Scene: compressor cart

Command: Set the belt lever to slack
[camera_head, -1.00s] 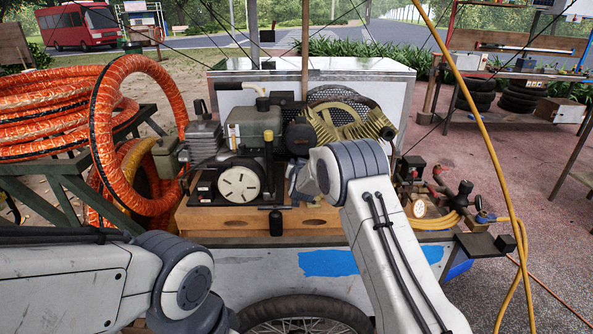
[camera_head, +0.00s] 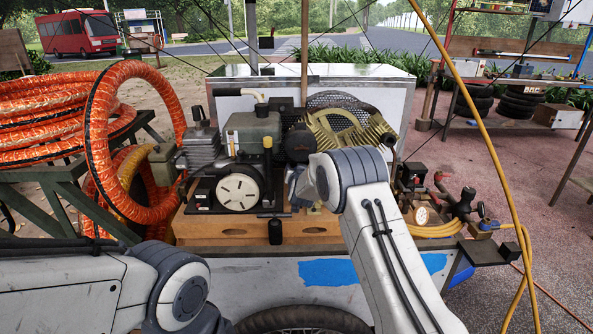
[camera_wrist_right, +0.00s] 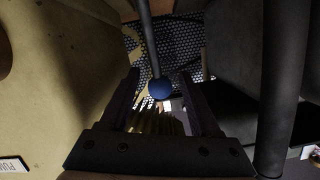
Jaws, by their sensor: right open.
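The belt lever shows in the right wrist view as a dark rod with a blue ball knob (camera_wrist_right: 160,89), in front of a perforated guard (camera_wrist_right: 178,48). My right gripper (camera_wrist_right: 162,104) is open, its two dark fingers on either side of the knob in that view. I cannot tell whether either finger touches it. In the head view my right gripper (camera_head: 294,184) is mostly hidden behind its own wrist, between the engine (camera_head: 240,188) and the compressor (camera_head: 345,135). The lever cannot be made out there. My left arm lies at lower left, its gripper out of view.
The engine and compressor stand on a wooden base (camera_head: 228,229) on the cart. A dark post (camera_wrist_right: 280,90) is close on the right in the wrist view. Orange hose coils (camera_head: 60,115) are at left. A yellow hose (camera_head: 475,110) hangs at right, near gauges and valves (camera_head: 421,214).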

